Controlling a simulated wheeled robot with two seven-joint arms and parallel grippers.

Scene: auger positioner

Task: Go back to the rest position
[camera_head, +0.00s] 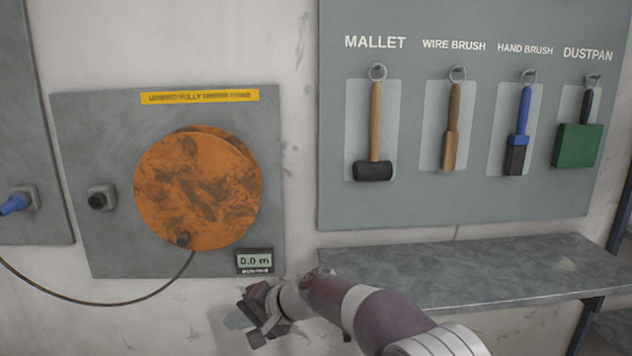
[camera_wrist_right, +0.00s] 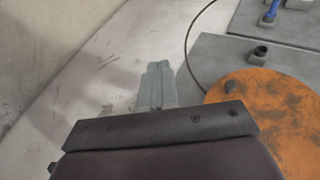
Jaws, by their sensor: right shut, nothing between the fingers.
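My right gripper (camera_head: 236,320) is low in the head view, below the panel with the orange disc. Its fingers are together, with nothing between them. In the right wrist view, the shut grey fingers (camera_wrist_right: 156,88) point toward the pale wall. The orange disc (camera_head: 190,190) is round and stained, with a small dark knob low on its face. It also shows at the right of the right wrist view (camera_wrist_right: 275,115), apart from the fingers. My left gripper is in neither view.
A grey shelf (camera_head: 470,270) juts out at the right, beside my right arm. Above it, a tool board (camera_head: 450,200) holds a mallet (camera_head: 375,130), wire brush (camera_head: 452,125), hand brush (camera_head: 521,130) and dustpan (camera_head: 578,143). A black cable (camera_head: 90,299) hangs left. A display (camera_head: 255,261) reads 0.0 m.

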